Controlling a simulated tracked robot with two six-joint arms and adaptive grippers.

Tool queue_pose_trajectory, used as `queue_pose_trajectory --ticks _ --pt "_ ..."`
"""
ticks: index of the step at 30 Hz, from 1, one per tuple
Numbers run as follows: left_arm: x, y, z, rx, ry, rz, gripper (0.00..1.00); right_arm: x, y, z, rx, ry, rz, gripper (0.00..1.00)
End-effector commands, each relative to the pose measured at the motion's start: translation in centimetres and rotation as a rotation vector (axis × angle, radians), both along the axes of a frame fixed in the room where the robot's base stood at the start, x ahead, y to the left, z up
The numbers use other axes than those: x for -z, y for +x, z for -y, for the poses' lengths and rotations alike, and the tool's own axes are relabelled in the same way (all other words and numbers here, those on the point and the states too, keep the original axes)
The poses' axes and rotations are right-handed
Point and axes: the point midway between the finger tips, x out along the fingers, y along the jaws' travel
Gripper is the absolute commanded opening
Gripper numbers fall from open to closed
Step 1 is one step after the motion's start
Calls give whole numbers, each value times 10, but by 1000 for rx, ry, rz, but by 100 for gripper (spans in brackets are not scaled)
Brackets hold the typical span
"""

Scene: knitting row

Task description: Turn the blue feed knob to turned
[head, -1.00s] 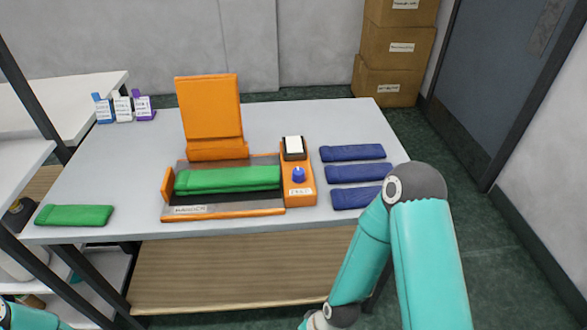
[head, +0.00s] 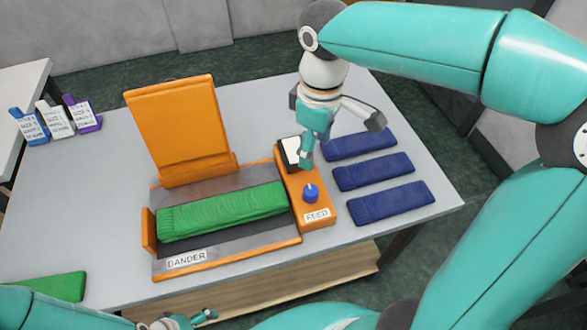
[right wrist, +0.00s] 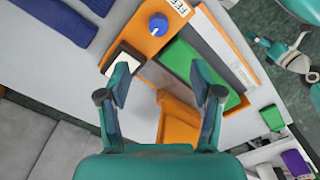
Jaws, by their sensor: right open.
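The blue feed knob (head: 311,194) stands on the orange panel at the right side of the bander, above the FEED label (head: 317,214). A pale mark shows on its top. It also shows in the right wrist view (right wrist: 158,25), beyond my fingertips. My right gripper (head: 340,136) is open and empty, above the far end of the panel, behind the knob and apart from it. Its spread fingers show in the right wrist view (right wrist: 165,86). My left gripper (head: 190,319) is low at the front edge of the head view, partly cut off; its jaws are unclear.
A white-topped black block (head: 289,152) sits behind the knob, close to a right finger. The bander's orange lid (head: 182,125) stands raised; a green knit (head: 222,211) lies in its bed. Blue knits (head: 391,202) lie right of the panel. Small labelled boxes (head: 57,120) stand at the back left.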

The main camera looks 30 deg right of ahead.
Motion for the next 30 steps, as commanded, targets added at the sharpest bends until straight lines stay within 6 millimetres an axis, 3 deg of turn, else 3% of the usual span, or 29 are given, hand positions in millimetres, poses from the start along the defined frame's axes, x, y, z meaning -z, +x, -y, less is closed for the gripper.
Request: queue_pose_trajectory --ticks 3,8,24,30 --pt "0 -1 0 1 0 -2 97 -3 -2 1 -9 -8 -2 65" --pt "0 -1 0 1 0 -2 97 14 -1 -1 -17 -9 -8 65" --pt "1 0 0 0 0 -1 97 125 1 -4 -24 -7 -10 65" --pt "1 0 0 0 0 -1 97 152 1 -4 -24 -7 -7 65"
